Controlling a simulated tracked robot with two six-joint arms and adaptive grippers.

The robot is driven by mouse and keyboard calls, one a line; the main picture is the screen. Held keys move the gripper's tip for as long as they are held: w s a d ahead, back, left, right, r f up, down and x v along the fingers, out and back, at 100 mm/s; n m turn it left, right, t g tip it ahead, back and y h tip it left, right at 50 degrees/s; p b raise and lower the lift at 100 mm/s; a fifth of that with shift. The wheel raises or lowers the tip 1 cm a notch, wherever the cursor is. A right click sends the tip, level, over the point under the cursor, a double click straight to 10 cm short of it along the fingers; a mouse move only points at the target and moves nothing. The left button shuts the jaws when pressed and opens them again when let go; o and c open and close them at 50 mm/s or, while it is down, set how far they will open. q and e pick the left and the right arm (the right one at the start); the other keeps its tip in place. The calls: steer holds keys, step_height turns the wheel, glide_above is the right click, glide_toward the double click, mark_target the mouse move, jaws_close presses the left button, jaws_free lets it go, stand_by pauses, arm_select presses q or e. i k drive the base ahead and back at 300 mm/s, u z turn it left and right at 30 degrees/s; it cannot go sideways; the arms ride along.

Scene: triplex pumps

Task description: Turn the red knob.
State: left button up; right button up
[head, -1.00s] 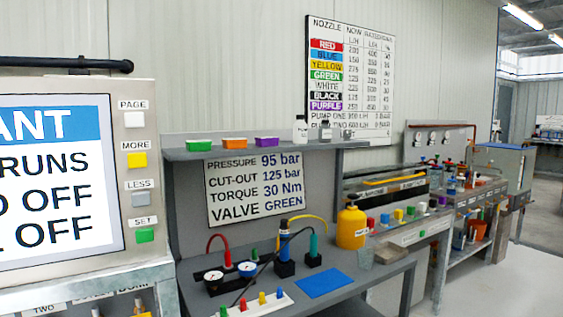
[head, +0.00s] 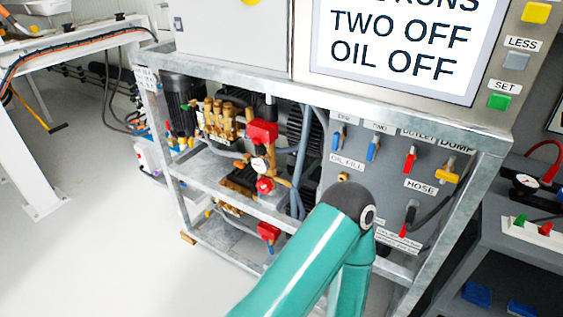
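A small round red knob (head: 265,186) sits on the brass fittings of the upper pump in the metal frame, just below a white gauge (head: 258,164). A red box-shaped part (head: 262,132) is above the gauge. A teal link of one of my arms rises from the bottom, and its dark joint stands in front of the frame, to the right of the knob in the picture. Neither gripper is in view, and nothing of mine is seen touching the knob.
The grey panel (head: 392,190) carries blue, red and yellow valve levers. The display cabinet (head: 392,45) stands above the frame (head: 225,193). A dark bench (head: 530,235) is at the right. The floor left of the frame is open up to a white table leg.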

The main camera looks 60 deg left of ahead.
mark_target(264, 185)
steer(key=z, duration=2.35)
steer(key=i, duration=0.15)
steer(key=u, duration=3.95)
steer(key=k, duration=0.85)
steer(key=u, duration=0.45)
steer(key=i, duration=1)
steer(key=z, duration=0.05)
